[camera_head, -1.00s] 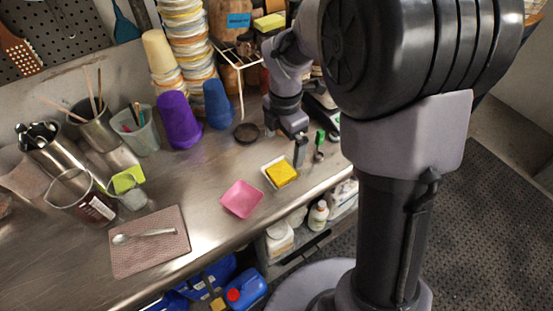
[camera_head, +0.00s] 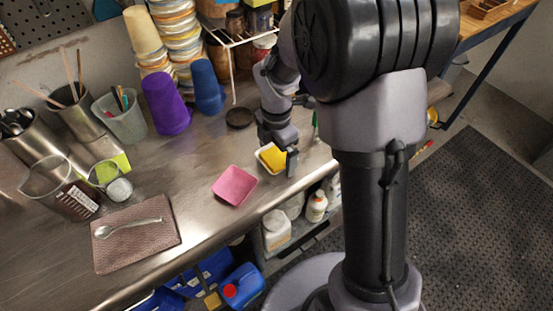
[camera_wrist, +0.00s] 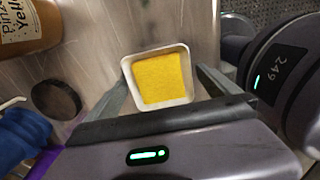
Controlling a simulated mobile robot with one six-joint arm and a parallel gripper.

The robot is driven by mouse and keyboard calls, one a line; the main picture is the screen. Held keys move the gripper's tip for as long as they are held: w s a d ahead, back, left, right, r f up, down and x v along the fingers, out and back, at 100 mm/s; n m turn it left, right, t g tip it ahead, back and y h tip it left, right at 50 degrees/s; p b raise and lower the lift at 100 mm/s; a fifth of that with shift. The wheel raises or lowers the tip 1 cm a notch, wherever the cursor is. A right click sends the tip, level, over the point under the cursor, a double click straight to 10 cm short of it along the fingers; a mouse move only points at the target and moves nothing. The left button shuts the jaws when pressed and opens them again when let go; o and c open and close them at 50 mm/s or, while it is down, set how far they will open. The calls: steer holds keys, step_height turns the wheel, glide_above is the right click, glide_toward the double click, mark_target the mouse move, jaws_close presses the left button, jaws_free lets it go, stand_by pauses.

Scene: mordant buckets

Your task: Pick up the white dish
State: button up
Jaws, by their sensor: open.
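The white dish (camera_wrist: 127,66) is a small square dish filled with yellow powder. In the head view the white dish (camera_head: 259,155) sits on the metal counter near its front edge, partly hidden by my gripper. My gripper (camera_head: 284,166) is above and at the right of it there. In the wrist view my gripper (camera_wrist: 165,85) is open, with one finger on each side of the dish. I cannot tell whether either finger touches it.
A pink dish (camera_head: 234,186) lies to the left on the counter (camera_head: 190,215). A dark round lid (camera_head: 239,117), a blue cup (camera_head: 207,88) and a purple cup (camera_head: 165,104) stand behind. A wire rack (camera_head: 233,68) is at the back. A spoon (camera_head: 128,228) lies on a textured mat (camera_head: 140,252).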

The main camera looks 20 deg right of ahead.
steer(key=shift+f, duration=0.2)
stand_by(0.3)
steer(key=c, duration=1.3)
